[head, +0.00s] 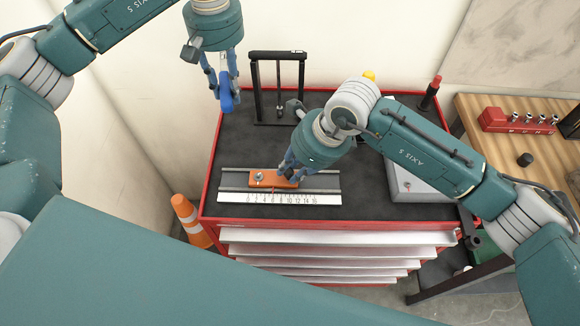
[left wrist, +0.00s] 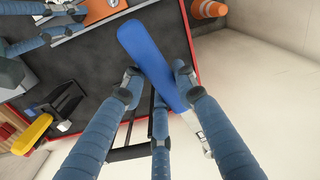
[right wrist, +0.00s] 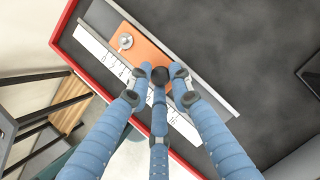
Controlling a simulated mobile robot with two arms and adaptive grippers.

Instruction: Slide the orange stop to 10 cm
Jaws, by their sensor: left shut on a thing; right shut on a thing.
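The orange stop (head: 262,178) sits on a grey rail above a white scale (head: 280,199) marked 0 to 16. A red mark at its front edge appears near 6. A silver bolt stands on its left part. My right gripper (head: 290,172) is shut on the stop's right end; its fingers hide that end. In the right wrist view, the stop (right wrist: 143,50) reaches under the fingertips (right wrist: 162,80). My left gripper (head: 226,90) is shut on a blue-handled tool (left wrist: 150,60), held in the air above the cabinet's back left. A grey shaft shows beyond the handle.
The rail lies on the dark top of a red drawer cabinet (head: 206,190). A black frame (head: 278,85) stands behind, a grey box (head: 412,183) to the right. An orange cone (head: 188,218) stands on the floor at left. A wooden bench (head: 500,155) is at right.

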